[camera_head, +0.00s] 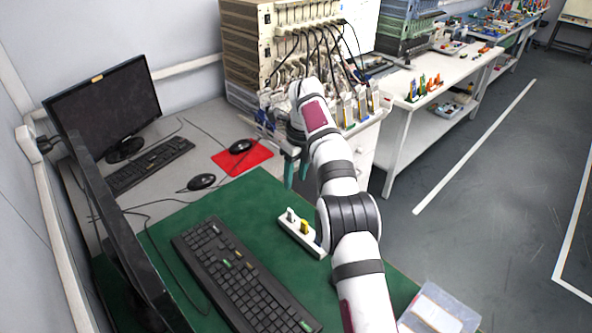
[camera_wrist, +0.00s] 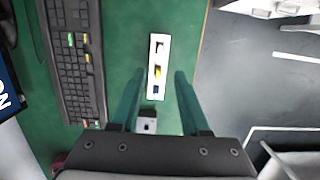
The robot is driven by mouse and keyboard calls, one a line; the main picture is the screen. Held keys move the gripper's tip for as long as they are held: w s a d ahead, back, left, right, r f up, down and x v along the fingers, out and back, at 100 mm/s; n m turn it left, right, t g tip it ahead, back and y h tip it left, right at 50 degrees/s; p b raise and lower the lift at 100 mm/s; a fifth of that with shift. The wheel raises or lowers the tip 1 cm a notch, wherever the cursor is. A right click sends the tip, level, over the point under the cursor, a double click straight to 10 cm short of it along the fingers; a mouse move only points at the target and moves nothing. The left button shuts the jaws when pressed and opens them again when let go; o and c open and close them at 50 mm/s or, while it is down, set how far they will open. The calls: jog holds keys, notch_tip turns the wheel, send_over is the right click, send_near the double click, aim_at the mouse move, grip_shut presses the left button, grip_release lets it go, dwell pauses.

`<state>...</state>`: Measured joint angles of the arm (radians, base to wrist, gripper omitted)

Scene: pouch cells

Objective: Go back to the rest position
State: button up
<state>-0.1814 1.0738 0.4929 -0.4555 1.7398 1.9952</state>
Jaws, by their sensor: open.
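My gripper (camera_head: 296,178) hangs above the back edge of the green mat in the head view, with its green fingers pointing down. In the wrist view the two fingers of my gripper (camera_wrist: 158,74) stand apart with nothing gripped between their tips. A white holder strip (camera_head: 312,247) lies on the mat, in front of and below the gripper. It holds a grey piece (camera_head: 290,215), a yellow piece (camera_head: 304,226) and a blue piece (camera_head: 318,239). The white strip (camera_wrist: 151,80) also shows between the fingers in the wrist view, apart from them.
A black keyboard (camera_head: 235,275) lies on the green mat (camera_head: 180,228) left of the strip. A rack of test equipment (camera_head: 262,45) with cables stands behind the gripper. Monitors (camera_head: 105,105), mice and a red pad (camera_head: 243,160) are at left. A clear box (camera_head: 440,308) is front right.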

jog(key=s+d+r+n+g, duration=0.1)
jog(key=s+d+r+n, duration=0.2)
jog(key=s+r+n, duration=0.45)
jog(key=s+d+r+n, duration=0.3)
jog(key=s+r, duration=0.2)
jog(key=s, duration=0.5)
jog(key=s+d+f+n, duration=0.1)
jog(key=s+f+n, duration=0.2)
jog(key=s, duration=0.6)
jog(key=s+d+f+n, duration=0.1)
jog(key=s+f+n, duration=0.2)
jog(key=s, duration=0.6)
jog(key=s+d+f+n, duration=0.1)
jog(key=s+f+n, duration=0.2)
jog(key=s, duration=0.6)
jog(key=shift+n+g+y, duration=0.3)
jog(key=shift+n, duration=0.65)
